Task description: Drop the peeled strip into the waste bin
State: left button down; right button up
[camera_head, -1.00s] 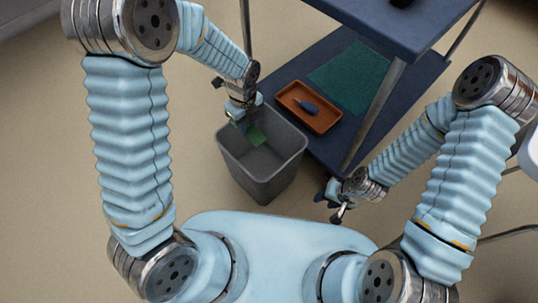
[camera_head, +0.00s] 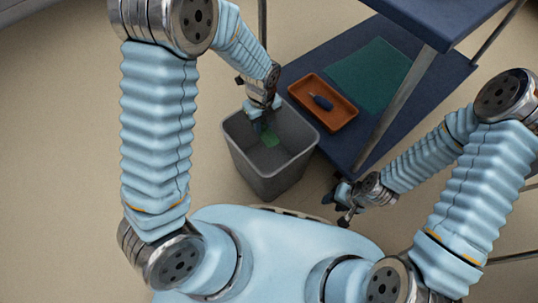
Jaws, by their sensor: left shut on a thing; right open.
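The grey waste bin (camera_head: 270,180) stands on the floor left of the blue cart, its open top facing up. My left gripper (camera_head: 262,125) is over the far left part of the bin's opening, pointing down, shut on the green peeled strip (camera_head: 270,138). The strip hangs at the fingertips, seen against the inside of the bin. The fingers are small and partly hidden by the wrist, and the strip's exact depth cannot be told. My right gripper (camera_head: 346,212) is open and empty, low beside the cart's near corner.
The cart's lower blue shelf (camera_head: 352,150) holds an orange-brown tray (camera_head: 340,118) with a dark blue-handled tool (camera_head: 321,102) in it, and a green mat (camera_head: 368,75). The upper shelf (camera_head: 440,20) and a metal post rise at the right. Floor left of the bin is clear.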

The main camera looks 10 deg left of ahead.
pick_arm(q)
jog(key=c, duration=0.8)
grip_release()
notch_tip(320, 180, up, 14)
jog(key=p, duration=0.2)
jog(key=shift+f+p, duration=0.1)
jog(key=shift+p, duration=0.3)
